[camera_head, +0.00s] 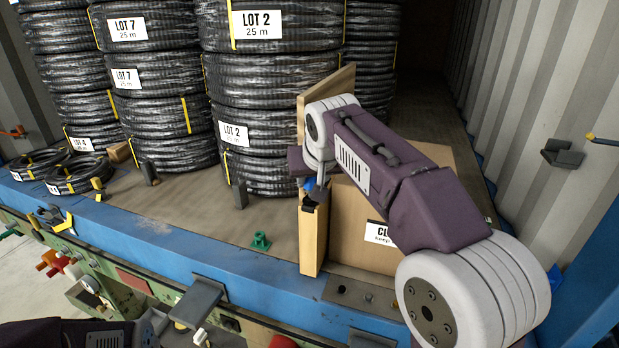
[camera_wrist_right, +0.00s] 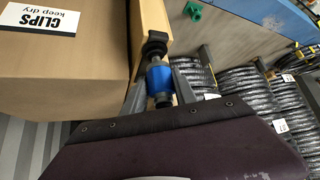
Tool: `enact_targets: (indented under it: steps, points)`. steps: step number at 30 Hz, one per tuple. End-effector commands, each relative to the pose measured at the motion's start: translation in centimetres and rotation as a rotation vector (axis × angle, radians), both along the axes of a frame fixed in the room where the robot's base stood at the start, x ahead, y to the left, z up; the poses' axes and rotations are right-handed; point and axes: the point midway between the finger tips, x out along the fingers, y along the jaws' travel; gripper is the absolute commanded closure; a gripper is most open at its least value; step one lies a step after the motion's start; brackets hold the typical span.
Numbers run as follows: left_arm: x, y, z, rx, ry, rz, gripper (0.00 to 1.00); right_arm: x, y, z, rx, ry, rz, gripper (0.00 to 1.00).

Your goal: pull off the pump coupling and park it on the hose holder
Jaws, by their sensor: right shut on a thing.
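My right gripper (camera_head: 311,180) is shut on a blue coupling (camera_wrist_right: 159,82) with grey and black ends. The blue also shows in the head view (camera_head: 309,184), partly hidden by my arm. The coupling lines up with a black fitting (camera_wrist_right: 154,46) on a wooden post (camera_head: 313,238), which seems to be the hose holder. Whether the coupling is seated on it or only close, I cannot tell. My left arm shows at the bottom left of the head view, but its fingertips are not clear.
A cardboard clips carton (camera_head: 365,220) stands beside the post. Stacked black hose coils (camera_head: 265,95) fill the back left. A green fitting (camera_head: 261,241) lies on the floor. A blue sill (camera_head: 160,240) and green equipment (camera_head: 40,236) with red knobs run along the front.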

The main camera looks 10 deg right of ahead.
Motion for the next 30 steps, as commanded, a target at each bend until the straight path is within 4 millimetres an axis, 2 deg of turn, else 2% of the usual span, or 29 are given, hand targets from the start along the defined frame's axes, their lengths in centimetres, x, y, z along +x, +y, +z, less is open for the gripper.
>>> enact_targets:
  steps: [4, 14, 27, 30]
  points:
    - [0.0, 0.0, 1.0, 0.000, 0.000, 0.000, 0.30, 0.0, 0.0, 1.2, 0.000, 0.000, 0.000, 1.00]
    - [0.0, 0.0, 0.9, 0.000, 0.000, 0.000, 0.30, 0.0, 0.0, 1.3, 0.000, -0.001, 0.000, 1.00]
    - [0.0, 0.0, 0.9, 0.000, 0.000, 0.000, 0.30, 0.1, 0.0, 6.6, 0.000, -0.004, 0.001, 1.00]
    - [0.0, 0.0, 0.9, 0.000, 0.000, 0.000, 0.30, 0.1, 0.0, 7.2, 0.001, -0.002, 0.001, 1.00]
